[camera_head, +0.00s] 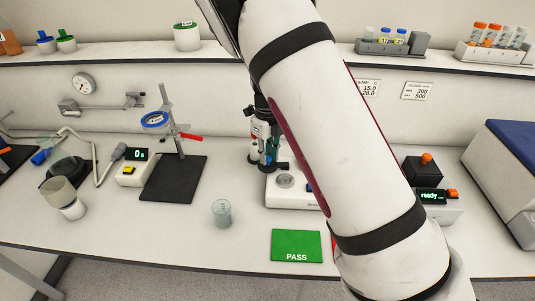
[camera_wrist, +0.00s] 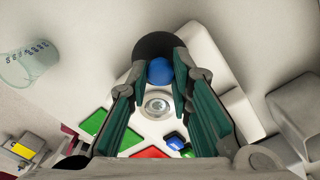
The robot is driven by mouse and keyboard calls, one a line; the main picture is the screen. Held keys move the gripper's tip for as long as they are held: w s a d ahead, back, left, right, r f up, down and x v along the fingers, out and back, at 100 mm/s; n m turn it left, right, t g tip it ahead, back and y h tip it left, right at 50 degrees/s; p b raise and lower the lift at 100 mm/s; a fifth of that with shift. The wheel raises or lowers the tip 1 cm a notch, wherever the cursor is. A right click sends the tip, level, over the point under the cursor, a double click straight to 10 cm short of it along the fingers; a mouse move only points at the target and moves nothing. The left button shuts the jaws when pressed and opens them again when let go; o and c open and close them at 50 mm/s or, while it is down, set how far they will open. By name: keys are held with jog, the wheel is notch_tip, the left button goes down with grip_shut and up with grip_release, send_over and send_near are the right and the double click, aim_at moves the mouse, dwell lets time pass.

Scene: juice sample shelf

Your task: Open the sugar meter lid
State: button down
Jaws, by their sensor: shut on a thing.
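The sugar meter (camera_head: 283,199) is a white box on the bench, partly behind my arm in the head view. Its round silver well (camera_head: 285,181) faces up uncovered; the well also shows between my fingers in the wrist view (camera_wrist: 158,104). A black round lid (camera_wrist: 155,43) with a blue knob (camera_wrist: 160,72) stands beyond the well, tilted up off it. My gripper (camera_wrist: 160,66) is shut on the blue knob, with one green-padded finger on each side. In the head view my gripper (camera_head: 267,158) is over the back of the meter. The lid's hinge is hidden.
A clear cup (camera_head: 221,212) stands left of the meter, and a green PASS mat (camera_head: 297,246) lies in front. A stand with a black base (camera_head: 173,180) is farther left. A device reading "ready" (camera_head: 436,213) is at the right. A wall shelf (camera_head: 120,54) runs behind.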

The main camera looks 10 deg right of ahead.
aim_at(268, 157)
jog(key=c, duration=1.4)
grip_release()
notch_tip(268, 157, up, 12)
jog(key=shift+r, duration=0.1)
